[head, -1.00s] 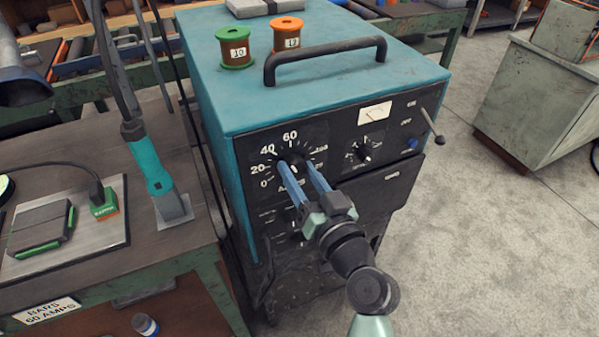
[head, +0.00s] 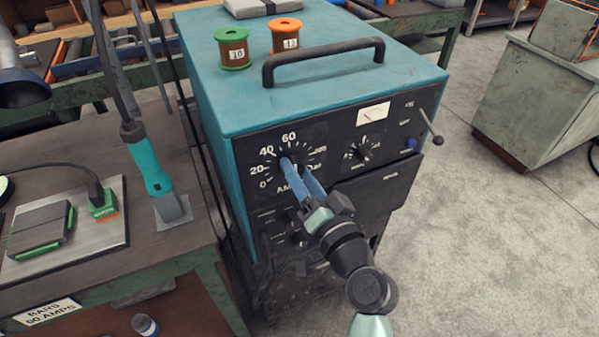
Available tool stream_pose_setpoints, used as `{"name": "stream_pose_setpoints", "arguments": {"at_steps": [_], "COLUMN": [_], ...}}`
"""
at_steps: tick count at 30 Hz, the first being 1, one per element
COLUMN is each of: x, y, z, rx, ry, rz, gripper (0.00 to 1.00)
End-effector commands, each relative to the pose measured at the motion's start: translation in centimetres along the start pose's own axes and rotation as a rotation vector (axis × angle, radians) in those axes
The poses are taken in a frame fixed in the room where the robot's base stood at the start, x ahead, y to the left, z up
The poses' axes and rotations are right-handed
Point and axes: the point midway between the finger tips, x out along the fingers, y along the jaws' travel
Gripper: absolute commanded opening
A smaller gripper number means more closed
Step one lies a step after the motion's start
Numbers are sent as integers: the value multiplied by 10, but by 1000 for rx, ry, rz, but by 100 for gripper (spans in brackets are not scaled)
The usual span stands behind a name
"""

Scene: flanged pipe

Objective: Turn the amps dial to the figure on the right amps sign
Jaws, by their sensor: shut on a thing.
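The amps dial (head: 296,164) is on the black front panel of the teal welding machine, inside a white scale with 0, 20, 40 and 60 on its left and top. My gripper (head: 296,167) reaches up to it from below right, its two blue fingers shut on the dial from both sides. The fingers cover most of the dial, and I cannot read its pointer. A white sign (head: 48,311) reading "BARS 60 AMPS" is on the front edge of the left bench. No other amps sign is readable.
A smaller dial (head: 360,153), a meter (head: 374,112) and a lever (head: 432,128) are to the right on the panel. Two wire spools, green-rimmed (head: 233,48) and orange-rimmed (head: 286,35), stand on top behind a black handle (head: 325,58). A teal torch (head: 152,170) stands on the left bench.

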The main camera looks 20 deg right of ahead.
Motion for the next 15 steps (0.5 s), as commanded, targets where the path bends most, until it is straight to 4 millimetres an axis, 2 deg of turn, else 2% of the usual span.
{"name": "stream_pose_setpoints", "arguments": {"at_steps": [6, 7, 11, 15], "x": [0, 0, 0, 0], "y": [0, 0, 0, 0], "z": [0, 0, 0, 0], "rx": [-1, -1, -1, -1], "ry": [0, 0, 0, 0], "rz": [1, 1, 1, 1], "gripper": [0, 56, 79, 81]}}
